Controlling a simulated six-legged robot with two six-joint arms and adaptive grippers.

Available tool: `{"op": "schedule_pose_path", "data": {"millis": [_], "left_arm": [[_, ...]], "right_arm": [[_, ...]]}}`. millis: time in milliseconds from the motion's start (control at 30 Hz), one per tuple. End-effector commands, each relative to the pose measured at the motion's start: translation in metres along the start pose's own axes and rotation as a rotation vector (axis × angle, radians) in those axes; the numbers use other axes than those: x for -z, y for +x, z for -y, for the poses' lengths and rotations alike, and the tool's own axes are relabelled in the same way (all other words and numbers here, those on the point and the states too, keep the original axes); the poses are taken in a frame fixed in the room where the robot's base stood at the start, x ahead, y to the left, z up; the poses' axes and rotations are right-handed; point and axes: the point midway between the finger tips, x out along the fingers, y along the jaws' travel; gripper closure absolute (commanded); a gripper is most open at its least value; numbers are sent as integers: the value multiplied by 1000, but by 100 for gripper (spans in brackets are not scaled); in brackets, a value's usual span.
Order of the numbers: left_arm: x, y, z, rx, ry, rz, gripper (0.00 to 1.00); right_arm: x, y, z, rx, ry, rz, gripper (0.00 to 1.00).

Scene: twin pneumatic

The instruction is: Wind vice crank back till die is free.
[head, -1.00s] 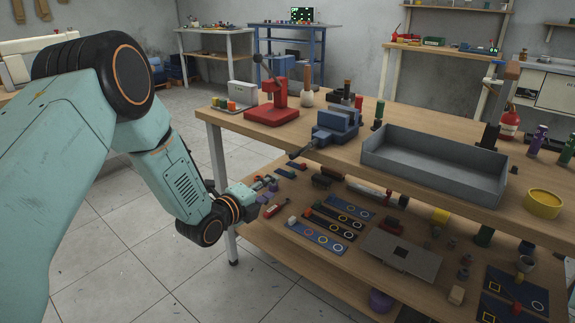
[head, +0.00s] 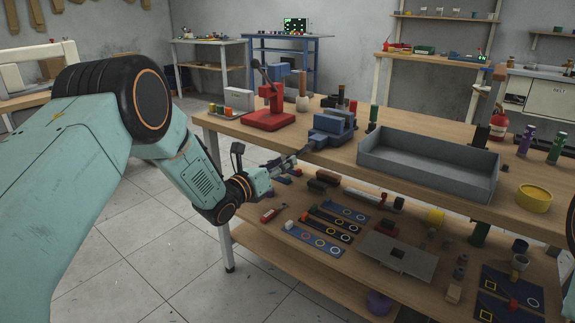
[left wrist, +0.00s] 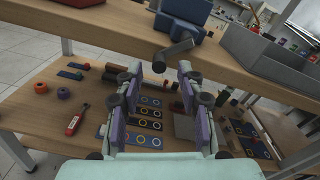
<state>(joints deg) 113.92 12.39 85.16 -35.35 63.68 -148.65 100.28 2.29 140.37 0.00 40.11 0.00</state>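The blue vice (head: 333,130) stands at the front edge of the upper bench top. It also shows at the top of the left wrist view (left wrist: 182,14). Its dark crank (left wrist: 173,51) sticks out past the bench edge, with a round knob at its lower end. My left gripper (head: 286,162) is in front of the vice, close to the crank. In the left wrist view my left gripper (left wrist: 158,84) has its fingers spread apart with nothing between them, and the crank lies just beyond the tips. I cannot make out a die in the vice jaws. My right gripper is not in view.
A red press (head: 268,108) stands left of the vice and a grey tray (head: 425,176) to its right. The bench edge is close above the gripper. The lower shelf (head: 290,262) holds several plates and small parts. Open floor lies left.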

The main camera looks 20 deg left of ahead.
Motion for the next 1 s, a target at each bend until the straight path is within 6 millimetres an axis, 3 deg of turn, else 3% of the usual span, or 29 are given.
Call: {"op": "schedule_pose_path", "data": {"millis": [233, 600, 1000], "left_arm": [[2, 24, 0, 0, 0, -1, 62], [0, 28, 1, -1, -3, -1, 62], [0, 28, 1, -1, -2, -1, 96]], "right_arm": [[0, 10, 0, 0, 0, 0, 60], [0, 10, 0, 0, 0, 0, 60], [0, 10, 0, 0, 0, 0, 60]]}}
